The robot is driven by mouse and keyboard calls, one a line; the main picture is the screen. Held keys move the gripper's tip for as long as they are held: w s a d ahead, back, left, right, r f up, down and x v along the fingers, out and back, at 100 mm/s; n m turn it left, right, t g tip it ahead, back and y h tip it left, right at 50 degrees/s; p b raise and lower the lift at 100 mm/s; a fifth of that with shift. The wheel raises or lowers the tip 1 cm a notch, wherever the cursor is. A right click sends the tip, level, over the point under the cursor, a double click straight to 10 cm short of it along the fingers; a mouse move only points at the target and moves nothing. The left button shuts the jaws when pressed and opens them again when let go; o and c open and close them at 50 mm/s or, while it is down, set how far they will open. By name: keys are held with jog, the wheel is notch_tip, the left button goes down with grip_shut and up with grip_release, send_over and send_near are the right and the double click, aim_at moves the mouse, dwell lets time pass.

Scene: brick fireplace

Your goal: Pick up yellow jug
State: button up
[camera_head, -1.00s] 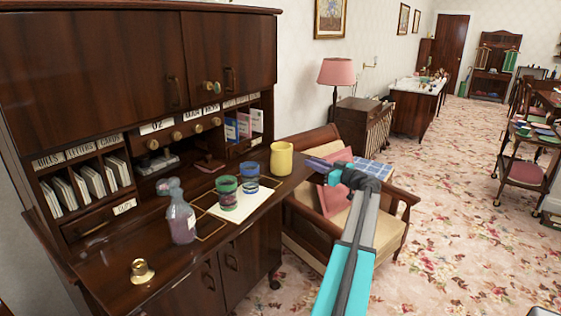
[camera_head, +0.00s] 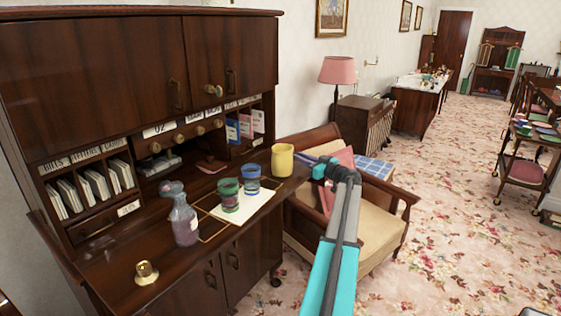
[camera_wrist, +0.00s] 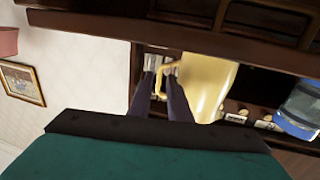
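The yellow jug (camera_head: 282,160) stands upright at the right end of the dark wooden desk top (camera_head: 110,262). It also shows in the wrist view (camera_wrist: 208,85), which is upside down, with its handle (camera_wrist: 159,82) toward my gripper. My gripper (camera_head: 301,157) reaches in from the right, close beside the jug. In the wrist view its two dark fingers (camera_wrist: 160,82) are apart, with the handle at the gap between their tips. I cannot tell whether either finger touches the handle.
A green cup (camera_head: 229,196) and a blue cup (camera_head: 251,180) stand left of the jug by a white sheet (camera_head: 240,212). A glass bottle (camera_head: 184,222) and a brass object (camera_head: 146,272) stand farther left. An armchair (camera_head: 350,215) is right of the desk.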

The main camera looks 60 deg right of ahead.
jog(key=shift+w, duration=0.15)
jog(key=p+x, duration=0.2)
jog(key=x, duration=0.1)
jog(key=shift+w+d+r+p, duration=0.1)
jog(key=shift+w+d+p, duration=0.05)
jog(key=shift+p, duration=0.2)
jog(key=shift+p+x, duration=0.3)
jog(key=shift+x, duration=0.55)
jog(key=shift+c, duration=0.4)
grip_shut()
dwell(0.8)
